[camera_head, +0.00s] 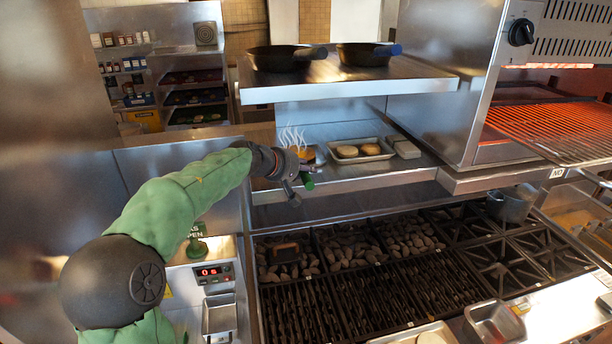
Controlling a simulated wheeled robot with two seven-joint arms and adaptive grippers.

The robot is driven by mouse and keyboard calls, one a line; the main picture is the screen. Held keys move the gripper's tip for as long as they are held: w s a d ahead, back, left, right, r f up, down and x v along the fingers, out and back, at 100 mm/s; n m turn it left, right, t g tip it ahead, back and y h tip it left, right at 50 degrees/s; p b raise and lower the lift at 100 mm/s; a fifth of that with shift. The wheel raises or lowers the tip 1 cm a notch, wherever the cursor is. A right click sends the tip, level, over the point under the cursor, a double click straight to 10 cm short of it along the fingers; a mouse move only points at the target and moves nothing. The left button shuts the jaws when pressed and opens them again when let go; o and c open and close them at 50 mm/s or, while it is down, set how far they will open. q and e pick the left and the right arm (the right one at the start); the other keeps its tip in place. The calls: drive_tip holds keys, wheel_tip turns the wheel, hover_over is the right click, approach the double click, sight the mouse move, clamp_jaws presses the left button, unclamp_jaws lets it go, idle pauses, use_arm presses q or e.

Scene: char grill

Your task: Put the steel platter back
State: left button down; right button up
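A shallow steel platter (338,159) lies on the steel ledge behind the grill, with two round pieces, one browner and one paler, on it. I cannot be sure it is the task's platter. My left gripper (303,189) is to the left of this platter, in front of the ledge and apart from the platter. It is small and dark here, and whether its fingers are open or shut does not show clearly. A small brown item (308,154) under a white steam mark is just behind the gripper, partly hidden. My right gripper is out of view.
The char grill (380,299) with grates and coals fills the lower middle. A shelf (345,90) with two black pans overhangs the ledge. A glowing broiler rack (560,130) juts out at right. A steel pan (495,323) sits at the lower right edge.

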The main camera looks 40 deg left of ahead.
use_arm(q)
drive_tip(key=shift+s+a+r, duration=0.15)
drive_tip(key=shift+s+a, duration=0.1)
drive_tip(key=shift+a, duration=0.1)
drive_tip(key=c, duration=1.1)
unclamp_jaws()
drive_tip(key=shift+f, duration=0.3)
drive_tip(key=shift+d, duration=0.15)
drive_tip(key=shift+r, duration=0.1)
drive_tip(key=shift+s+r, duration=0.2)
drive_tip(key=shift+s, duration=0.05)
drive_tip(key=b+v, duration=0.1)
drive_tip(key=v, duration=1)
drive_tip(key=shift+s, duration=0.2)
